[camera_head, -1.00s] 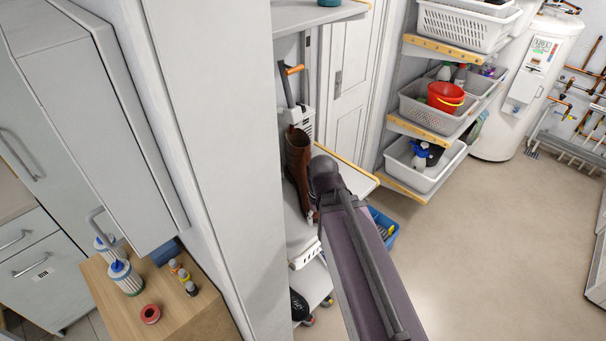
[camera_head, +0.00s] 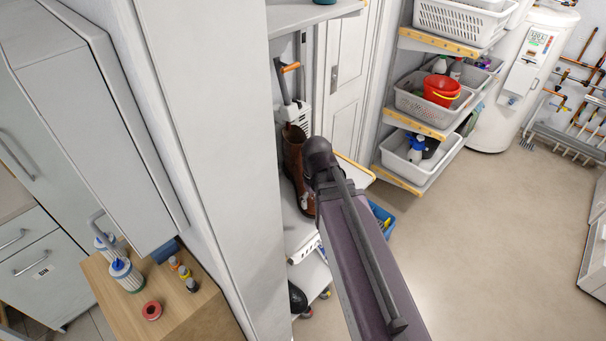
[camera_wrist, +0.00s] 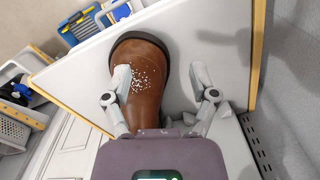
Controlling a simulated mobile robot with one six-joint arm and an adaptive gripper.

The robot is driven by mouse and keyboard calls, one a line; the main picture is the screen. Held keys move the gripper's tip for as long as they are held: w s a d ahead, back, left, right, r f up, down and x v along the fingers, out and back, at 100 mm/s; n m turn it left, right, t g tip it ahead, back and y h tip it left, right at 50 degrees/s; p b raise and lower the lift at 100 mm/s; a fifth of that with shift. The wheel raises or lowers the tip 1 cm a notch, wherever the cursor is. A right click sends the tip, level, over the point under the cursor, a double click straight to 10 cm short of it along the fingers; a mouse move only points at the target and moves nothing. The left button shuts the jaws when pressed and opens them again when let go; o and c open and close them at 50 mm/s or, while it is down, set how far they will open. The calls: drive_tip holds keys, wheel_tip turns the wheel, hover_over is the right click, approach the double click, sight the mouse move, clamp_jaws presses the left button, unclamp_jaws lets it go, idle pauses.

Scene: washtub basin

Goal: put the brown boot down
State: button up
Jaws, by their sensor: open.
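The brown boot (camera_head: 294,152) stands upright on a white shelf board beside the tall grey panel in the head view, partly hidden by my arm. In the wrist view the boot (camera_wrist: 143,88) shows its rounded brown toe with white specks and a dark sole edge, resting against the white shelf (camera_wrist: 85,80). My gripper (camera_wrist: 161,72) is open. Its left finger overlaps the boot in the picture, and its right finger is clear of it, over bare shelf. Whether the left finger touches the boot, I cannot tell. In the head view my gripper is mostly hidden behind my arm.
A wooden-edged rack with white baskets (camera_head: 425,102) and a red bucket (camera_head: 441,90) stands at right. A blue crate (camera_head: 381,218) is on the floor below. A wooden counter (camera_head: 195,310) with bottles is at lower left. Open floor lies at right.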

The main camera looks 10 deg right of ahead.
drive_tip(key=w+r+n+g+p, duration=0.1)
drive_tip(key=w+r+n+p, duration=1.4)
drive_tip(key=w+r+n, duration=0.2)
drive_tip(key=w+n, duration=0.1)
drive_tip(key=w, duration=0.1)
drive_tip(key=shift+w+n+g+y+p, duration=0.3)
drive_tip(key=shift+p, duration=0.1)
drive_tip(key=shift+d+f, duration=0.1)
drive_tip(key=shift+f, duration=0.1)
drive_tip(key=b, duration=0.9)
hover_over(300, 155)
drive_tip(key=w, duration=0.2)
drive_tip(key=shift+s+d+f, duration=0.1)
drive_tip(key=shift+d+f, duration=0.05)
drive_tip(key=shift+f, duration=2.1)
drive_tip(key=shift+d+f, duration=0.15)
drive_tip(key=shift+f, duration=2.1)
drive_tip(key=shift+f+b, duration=0.15)
drive_tip(key=shift+b, duration=0.15)
drive_tip(key=f+b, duration=0.4)
drive_tip(key=s+f+b, duration=0.1)
drive_tip(key=b, duration=0.1)
drive_tip(key=shift+a+f, duration=0.15)
drive_tip(key=shift+f, duration=0.25)
drive_tip(key=shift+c, duration=0.2)
